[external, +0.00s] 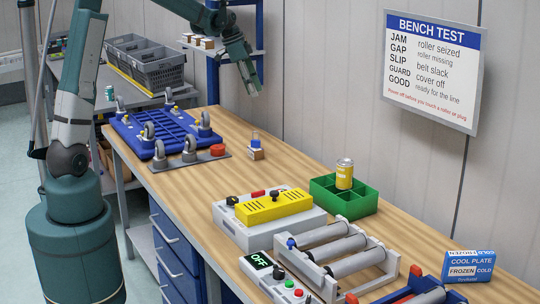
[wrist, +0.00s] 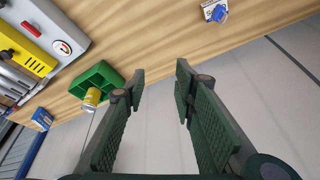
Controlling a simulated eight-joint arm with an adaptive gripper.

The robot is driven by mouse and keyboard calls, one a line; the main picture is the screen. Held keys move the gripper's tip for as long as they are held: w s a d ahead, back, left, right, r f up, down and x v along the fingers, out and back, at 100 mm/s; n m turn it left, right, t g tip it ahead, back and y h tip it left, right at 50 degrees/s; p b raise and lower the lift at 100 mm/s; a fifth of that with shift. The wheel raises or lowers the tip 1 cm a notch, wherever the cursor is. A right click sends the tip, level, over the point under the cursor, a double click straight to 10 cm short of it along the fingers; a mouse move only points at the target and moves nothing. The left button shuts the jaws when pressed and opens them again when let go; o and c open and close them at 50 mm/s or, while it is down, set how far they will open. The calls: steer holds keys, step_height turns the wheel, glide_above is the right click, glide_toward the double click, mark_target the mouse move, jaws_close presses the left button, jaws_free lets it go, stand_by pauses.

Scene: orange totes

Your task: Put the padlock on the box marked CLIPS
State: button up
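I cannot make out a padlock or a box marked CLIPS in either view. A small block with a clear and blue piece on it (external: 255,150) stands near the bench's back edge; it also shows at the top of the wrist view (wrist: 215,10), its label too small to read. A blue and white box (external: 470,276) at the right end of the bench reads COOL PLATE, FROZEN, COLD. My gripper (external: 250,86) is raised above the far end of the bench. In the wrist view its fingers (wrist: 160,82) are apart with nothing between them.
A green divided tray (external: 325,197) holds a yellow can (external: 344,174). A yellow-topped unit (external: 275,208), a roller frame (external: 335,250) and a blue caster platform (external: 165,130) stand on the wooden bench (external: 215,185). The wall with the BENCH TEST sign (external: 433,70) is behind.

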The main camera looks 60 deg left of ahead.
steer(key=s+d+r+n, duration=0.1)
steer(key=s+d+r, duration=0.2)
steer(key=s+d, duration=0.3)
steer(key=s+d+r+n+t+y, duration=0.1)
steer(key=s+d+r, duration=0.1)
steer(key=s+d, duration=0.4)
steer(key=s+d+r+n, duration=0.1)
steer(key=s+d+r, duration=0.2)
steer(key=s+d, duration=0.3)
steer(key=s+d+f+n+t, duration=0.1)
steer(key=s+d+f, duration=0.1)
steer(key=s, duration=0.4)
steer(key=s+d+f+n, duration=0.1)
steer(key=s+d+f, duration=0.1)
steer(key=s+d, duration=0.3)
steer(key=s+d+f+n+t, duration=0.1)
steer(key=s+d, duration=0.2)
steer(key=s, duration=0.6)
steer(key=shift+s+d+f+t+y, duration=0.2)
steer(key=shift+f+t+y, duration=0.1)
steer(key=shift+f+y, duration=0.1)
steer(key=shift+f, duration=0.1)
step_height(320, 180, down, 9)
steer(key=b, duration=0.9)
